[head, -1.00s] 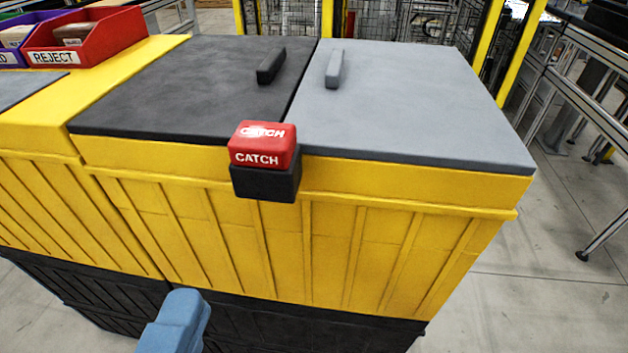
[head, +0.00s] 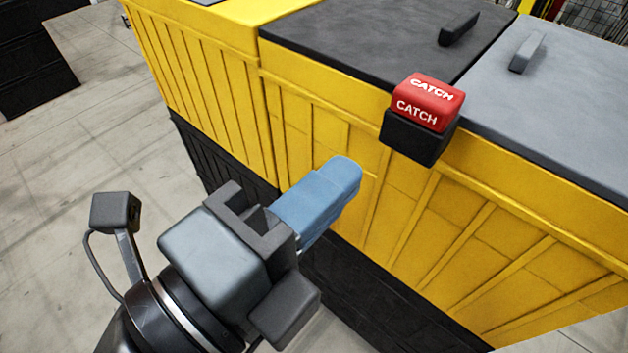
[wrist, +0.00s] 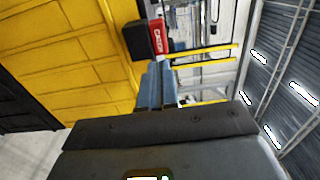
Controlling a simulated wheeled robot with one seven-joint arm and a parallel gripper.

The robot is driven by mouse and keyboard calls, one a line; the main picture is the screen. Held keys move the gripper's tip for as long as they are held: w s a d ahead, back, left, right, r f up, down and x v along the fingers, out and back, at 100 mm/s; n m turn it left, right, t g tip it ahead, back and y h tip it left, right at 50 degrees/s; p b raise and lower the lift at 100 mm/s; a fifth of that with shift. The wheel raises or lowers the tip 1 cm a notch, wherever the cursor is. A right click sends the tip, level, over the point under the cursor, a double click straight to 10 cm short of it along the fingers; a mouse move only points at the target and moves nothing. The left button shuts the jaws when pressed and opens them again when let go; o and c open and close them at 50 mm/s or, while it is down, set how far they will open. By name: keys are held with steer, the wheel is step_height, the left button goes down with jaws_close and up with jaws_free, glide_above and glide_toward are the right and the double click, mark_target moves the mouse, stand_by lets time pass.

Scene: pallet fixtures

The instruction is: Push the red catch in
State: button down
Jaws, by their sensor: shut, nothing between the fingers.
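The red catch (head: 428,103), lettered CATCH, sits on a black block (head: 417,137) at the front top edge of the yellow bin (head: 330,120), where the dark and grey lids meet. In the wrist view the catch (wrist: 159,38) shows beyond my fingertips at the top. My gripper (head: 345,175) has blue fingers, shut with nothing between them. In the head view it is in front of the bin, below and left of the catch, and appears apart from it. It also shows in the wrist view (wrist: 158,68).
A dark lid (head: 370,40) and a grey lid (head: 560,100) lie flat on the bin, each with a bar handle. The bin's ribbed yellow front rises close beside my fingers. Bare concrete floor (head: 90,180) is at the left.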

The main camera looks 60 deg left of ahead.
mark_target(416, 108)
steer(key=p+x, duration=0.2)
steer(key=x, duration=0.7)
steer(key=shift+r, duration=0.1)
steer(key=shift+w+a+p, duration=0.15)
steer(key=shift+w+p, duration=0.2)
steer(key=shift+w, duration=0.15)
steer(key=b+x, duration=0.2)
steer(key=shift+w+a+f, duration=0.15)
steer(key=shift+w+f, duration=0.1)
steer(key=shift+w, duration=0.1)
steer(key=shift+w+a, duration=0.1)
steer(key=shift+w, duration=0.25)
steer(key=shift+r, duration=0.2)
steer(key=shift+w, duration=0.1)
